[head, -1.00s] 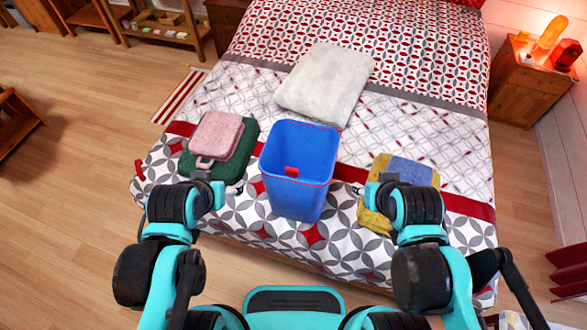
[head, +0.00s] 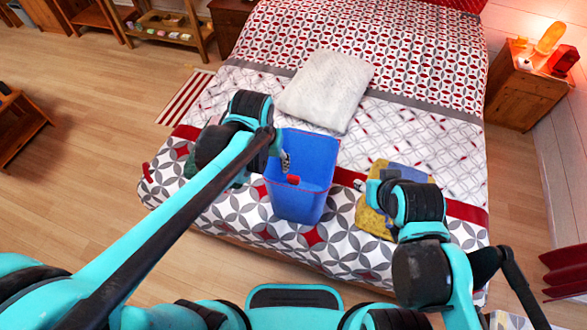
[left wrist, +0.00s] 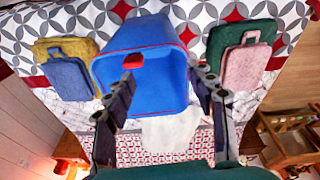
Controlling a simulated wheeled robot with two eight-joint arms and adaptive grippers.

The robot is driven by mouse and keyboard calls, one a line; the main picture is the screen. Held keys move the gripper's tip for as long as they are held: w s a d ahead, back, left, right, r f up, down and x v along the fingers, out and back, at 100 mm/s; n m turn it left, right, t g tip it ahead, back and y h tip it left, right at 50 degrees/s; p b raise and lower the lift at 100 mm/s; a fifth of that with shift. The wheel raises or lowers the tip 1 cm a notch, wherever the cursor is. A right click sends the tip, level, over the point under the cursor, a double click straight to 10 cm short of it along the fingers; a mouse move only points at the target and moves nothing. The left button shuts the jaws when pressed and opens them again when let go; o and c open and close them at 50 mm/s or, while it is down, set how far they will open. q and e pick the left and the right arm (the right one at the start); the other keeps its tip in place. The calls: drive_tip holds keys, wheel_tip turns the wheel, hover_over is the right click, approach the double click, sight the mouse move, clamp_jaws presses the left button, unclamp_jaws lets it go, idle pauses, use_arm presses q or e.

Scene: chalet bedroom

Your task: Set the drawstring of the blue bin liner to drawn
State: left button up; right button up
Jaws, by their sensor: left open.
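The blue bin liner (head: 302,204) stands open and upright on the bed, with a thin red line along its rim. A red tab (head: 294,180) sits at its near rim; it also shows in the left wrist view (left wrist: 132,61). My left gripper (head: 286,162) is open and empty over the bin's mouth, close to the tab. In the left wrist view its fingers (left wrist: 162,76) are spread at the mouth, the left-hand fingertip near the tab. Contact cannot be told. My right gripper (head: 361,185) is beside the yellow item, its jaws too small to read.
A yellow and blue folded item (head: 372,222) lies right of the bin. A pink item (left wrist: 246,66) on a green one (left wrist: 222,38) lies on the other side, mostly hidden by my left arm in the head view. A white pillow (head: 325,90) lies behind.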

use_arm(q)
drive_tip(key=g+p, duration=0.2)
hover_over(294, 177)
drive_tip(key=shift+a+f+m+y, duration=0.15)
drive_tip(key=shift+a+f+m, duration=0.05)
drive_tip(key=shift+f, duration=0.25)
drive_tip(key=shift+a+f+m+y, duration=0.15)
drive_tip(key=shift+a+f+m, duration=0.05)
drive_tip(key=shift+f, duration=0.25)
drive_tip(key=shift+d+f, duration=0.4)
drive_tip(key=shift+f, duration=0.1)
wheel_tip(294, 177, down, 8)
drive_tip(key=shift+r+b, duration=0.25)
drive_tip(key=shift+b, duration=0.85)
use_arm(e)
drive_tip(key=shift+r, duration=0.3)
